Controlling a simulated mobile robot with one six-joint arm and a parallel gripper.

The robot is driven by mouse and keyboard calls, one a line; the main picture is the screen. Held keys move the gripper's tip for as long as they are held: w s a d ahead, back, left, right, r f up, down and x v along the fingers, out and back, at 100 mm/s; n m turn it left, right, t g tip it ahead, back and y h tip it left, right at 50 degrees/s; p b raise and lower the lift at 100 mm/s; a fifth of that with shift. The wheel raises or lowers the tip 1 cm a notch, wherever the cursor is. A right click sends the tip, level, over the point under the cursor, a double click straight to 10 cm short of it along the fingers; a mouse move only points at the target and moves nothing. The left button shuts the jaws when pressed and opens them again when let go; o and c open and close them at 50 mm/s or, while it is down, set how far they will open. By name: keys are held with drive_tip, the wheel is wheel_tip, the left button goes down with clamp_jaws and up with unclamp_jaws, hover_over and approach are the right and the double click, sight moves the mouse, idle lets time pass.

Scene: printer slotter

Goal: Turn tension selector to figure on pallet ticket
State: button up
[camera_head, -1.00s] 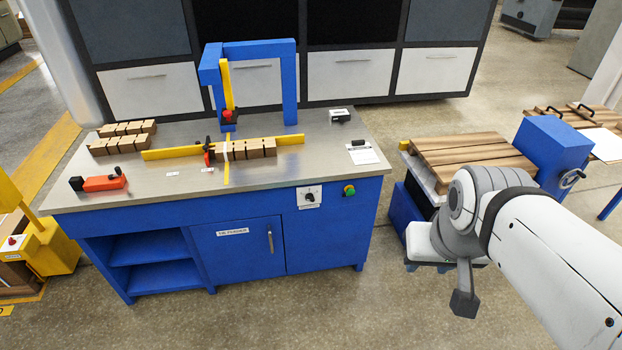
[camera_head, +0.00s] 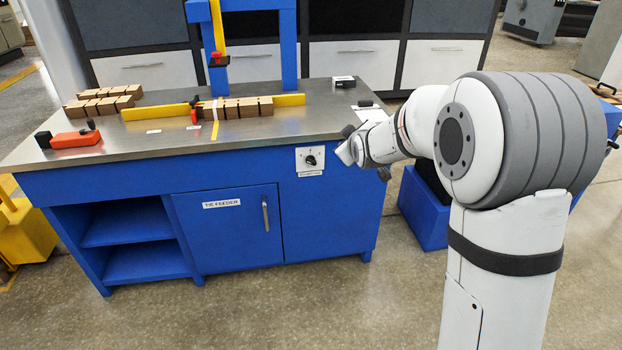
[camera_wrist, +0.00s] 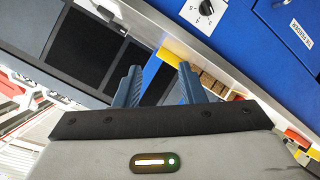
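The tension selector (camera_head: 310,160) is a black knob on a white plate on the bench's blue front, right of the door.
A cupboard door (camera_head: 228,225) with a handle is left of the selector. Floor in front is clear.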

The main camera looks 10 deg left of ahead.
sight(310, 163)
drive_tip(key=w+a+f+n+t+y+b, duration=0.1)
drive_tip(key=w+a+f+n+b, duration=0.2)
drive_tip(key=f, duration=0.4)
drive_tip(key=w+a+f+t+b, duration=0.2)
drive_tip(key=w+a+f+b, duration=0.25)
drive_tip(key=f, duration=0.25)
drive_tip(key=w+a+f+n+t+y+b, duration=0.1)
drive_tip(key=w+a+f+n+b, duration=0.2)
drive_tip(key=f, duration=0.4)
drive_tip(key=shift+m, duration=0.5)
drive_tip(key=shift+d+r+b+x, duration=0.1)
drive_tip(key=shift+b+x, duration=0.6)
drive_tip(key=shift+x, duration=1.2)
drive_tip(key=shift+d+r+b+x, duration=0.1)
drive_tip(key=shift+b+x, duration=0.6)
drive_tip(key=shift+x, duration=1.15)
drive_tip(key=shift+w, duration=0.1)
drive_tip(key=shift+c, duration=0.2)
